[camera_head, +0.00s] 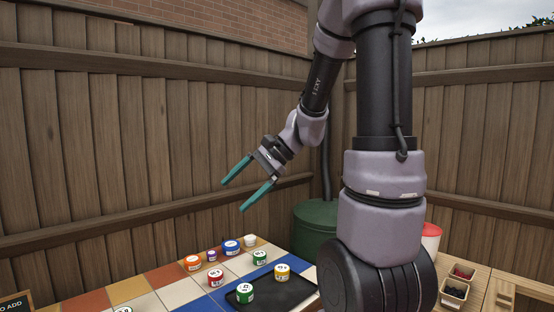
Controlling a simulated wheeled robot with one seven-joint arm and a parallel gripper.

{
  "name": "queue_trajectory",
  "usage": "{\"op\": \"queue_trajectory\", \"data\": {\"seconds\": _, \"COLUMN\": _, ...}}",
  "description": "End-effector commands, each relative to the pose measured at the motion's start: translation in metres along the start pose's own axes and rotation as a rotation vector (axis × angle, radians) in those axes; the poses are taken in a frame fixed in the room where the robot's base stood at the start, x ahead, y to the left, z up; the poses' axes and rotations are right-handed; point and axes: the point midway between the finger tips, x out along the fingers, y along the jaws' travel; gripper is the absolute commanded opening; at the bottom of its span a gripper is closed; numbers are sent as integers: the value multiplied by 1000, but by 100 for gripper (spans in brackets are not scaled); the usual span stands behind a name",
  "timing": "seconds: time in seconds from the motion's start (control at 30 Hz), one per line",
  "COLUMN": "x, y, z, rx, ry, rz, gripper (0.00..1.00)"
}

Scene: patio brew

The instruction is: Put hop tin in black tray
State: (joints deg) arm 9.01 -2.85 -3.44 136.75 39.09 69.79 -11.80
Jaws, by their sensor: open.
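The black tray (283,292) lies on the tiled table at the bottom centre. A green-banded tin (245,293) stands on its front left part, and a yellow-banded tin (282,271) is at its far edge. Another green-banded tin (260,257) stands behind the tray. The labels are too small to read, so I cannot tell which is the hop tin. My gripper (232,196) is open and empty, its teal fingers high above the table, pointing down to the left. My arm hides the table's right part.
Orange (193,263), purple (211,256), blue (231,247), white (250,240) and red (215,279) tins stand left of and behind the tray. A dark green barrel (312,226) stands behind. Small containers (455,291) sit on a wooden surface at right. A wooden fence closes the back.

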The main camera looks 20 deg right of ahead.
Motion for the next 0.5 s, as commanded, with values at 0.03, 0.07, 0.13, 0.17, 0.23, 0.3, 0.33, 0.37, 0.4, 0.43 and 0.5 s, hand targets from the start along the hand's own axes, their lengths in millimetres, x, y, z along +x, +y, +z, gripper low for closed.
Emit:
{"op": "queue_trajectory", "data": {"seconds": 0.03, "x": -12, "y": 5, "z": 17, "rx": -98, "ry": 50, "rz": 33, "gripper": 100}}
{"op": "queue_trajectory", "data": {"seconds": 0.07, "x": -18, "y": 10, "z": 24, "rx": -149, "ry": 81, "rz": 56, "gripper": 100}}
{"op": "queue_trajectory", "data": {"seconds": 0.13, "x": -32, "y": 20, "z": 39, "rx": -270, "ry": 159, "rz": 104, "gripper": 100}}
{"op": "queue_trajectory", "data": {"seconds": 0.17, "x": -39, "y": 24, "z": 44, "rx": -322, "ry": 195, "rz": 122, "gripper": 100}}
{"op": "queue_trajectory", "data": {"seconds": 0.23, "x": -55, "y": 33, "z": 55, "rx": -439, "ry": 282, "rz": 160, "gripper": 100}}
{"op": "queue_trajectory", "data": {"seconds": 0.3, "x": -72, "y": 40, "z": 62, "rx": -547, "ry": 372, "rz": 189, "gripper": 100}}
{"op": "queue_trajectory", "data": {"seconds": 0.33, "x": -78, "y": 43, "z": 66, "rx": -590, "ry": 409, "rz": 199, "gripper": 100}}
{"op": "queue_trajectory", "data": {"seconds": 0.37, "x": -85, "y": 45, "z": 68, "rx": -628, "ry": 444, "rz": 208, "gripper": 100}}
{"op": "queue_trajectory", "data": {"seconds": 0.4, "x": -93, "y": 48, "z": 71, "rx": -676, "ry": 489, "rz": 218, "gripper": 100}}
{"op": "queue_trajectory", "data": {"seconds": 0.43, "x": -98, "y": 49, "z": 73, "rx": -708, "ry": 518, "rz": 223, "gripper": 100}}
{"op": "queue_trajectory", "data": {"seconds": 0.5, "x": -109, "y": 51, "z": 77, "rx": -766, "ry": 577, "rz": 232, "gripper": 100}}
